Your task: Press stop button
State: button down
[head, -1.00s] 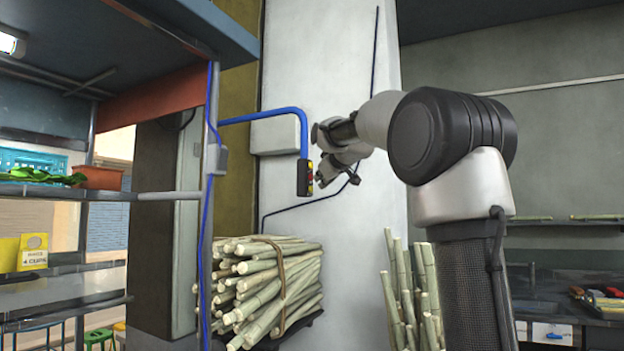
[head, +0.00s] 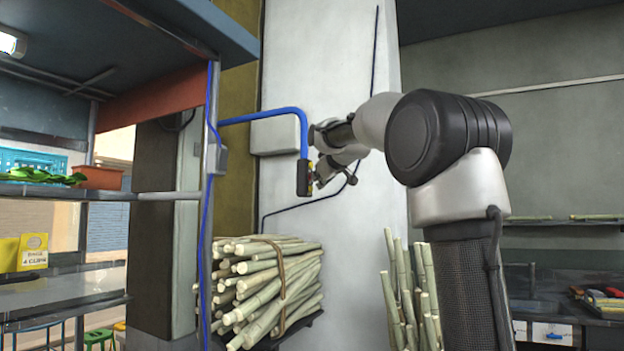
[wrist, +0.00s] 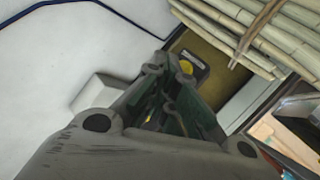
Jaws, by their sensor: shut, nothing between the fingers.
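The control box (head: 303,178) is a small dark pendant with coloured buttons on its right face, hanging from the end of a blue pipe (head: 262,114) in the head view. My gripper (head: 316,180) is shut and empty, its tip right against or just beside the button face; I cannot tell whether it touches. In the wrist view, the box (wrist: 198,65) shows just beyond my gripper's fingers (wrist: 175,85), with one yellow button visible. My fingers hide the other buttons there, so the stop button cannot be made out.
A strapped bundle of cane (head: 262,285) lies below the box. More cane stalks (head: 412,295) stand upright to the right. A shelf with a metal post (head: 212,160) is to the left. A pale wall column (head: 340,80) is behind my gripper.

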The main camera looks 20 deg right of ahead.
jog(key=shift+s, duration=0.1)
jog(key=shift+s+d, duration=0.5)
jog(key=shift+s, duration=0.1)
jog(key=s+d, duration=0.1)
jog(key=s, duration=0.1)
jog(key=s+d, duration=0.2)
dwell(0.4)
dwell(0.7)
